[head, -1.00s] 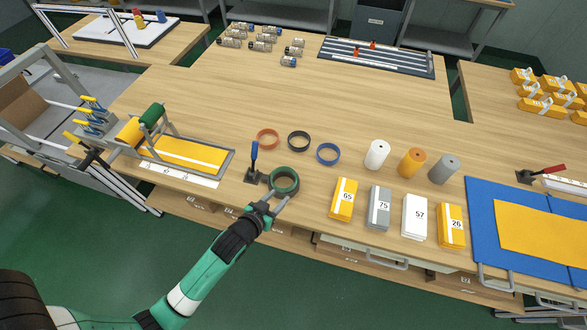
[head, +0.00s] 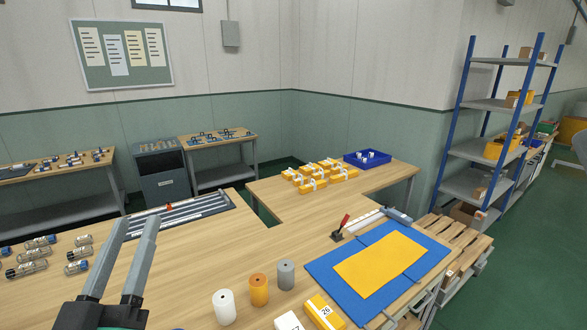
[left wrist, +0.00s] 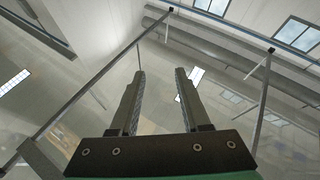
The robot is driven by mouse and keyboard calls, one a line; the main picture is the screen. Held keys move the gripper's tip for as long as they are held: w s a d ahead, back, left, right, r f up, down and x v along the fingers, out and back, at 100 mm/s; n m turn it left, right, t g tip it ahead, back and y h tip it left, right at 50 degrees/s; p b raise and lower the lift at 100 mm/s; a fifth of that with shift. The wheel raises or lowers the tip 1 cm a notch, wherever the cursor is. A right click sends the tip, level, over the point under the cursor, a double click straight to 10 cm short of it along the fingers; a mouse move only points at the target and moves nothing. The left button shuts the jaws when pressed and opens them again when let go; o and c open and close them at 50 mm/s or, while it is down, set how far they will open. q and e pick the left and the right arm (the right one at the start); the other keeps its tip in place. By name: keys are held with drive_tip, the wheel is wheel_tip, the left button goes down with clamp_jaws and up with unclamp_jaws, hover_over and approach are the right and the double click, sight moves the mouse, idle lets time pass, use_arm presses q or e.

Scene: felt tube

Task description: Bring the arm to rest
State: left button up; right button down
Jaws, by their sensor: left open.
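My left gripper (head: 122,262) stands at the lower left of the head view, fingers pointing up, open and empty, in front of the wooden table (head: 190,262). In the left wrist view its two fingers (left wrist: 160,100) are apart with nothing between them, against the ceiling and roof beams. My right gripper is in neither view.
White (head: 225,306), orange (head: 259,290) and grey (head: 286,274) rolls stand on the table. A yellow sheet (head: 382,262) lies on a blue mat (head: 325,272). Small jars (head: 34,254) lie at the left. Yellow packs (head: 318,176) and a blue tray (head: 378,160) are farther back.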

use_arm(q)
drive_tip(key=s+d+r+m+t+h, duration=0.2)
drive_tip(key=s+r, duration=0.4)
drive_tip(key=r, duration=0.2)
drive_tip(key=s+d+r+m+t+h, duration=0.2)
drive_tip(key=s+r, duration=0.3)
drive_tip(key=r, duration=0.2)
wheel_tip(320, 180, up, 21)
drive_tip(key=p, duration=2.1)
drive_tip(key=shift+p, duration=0.3)
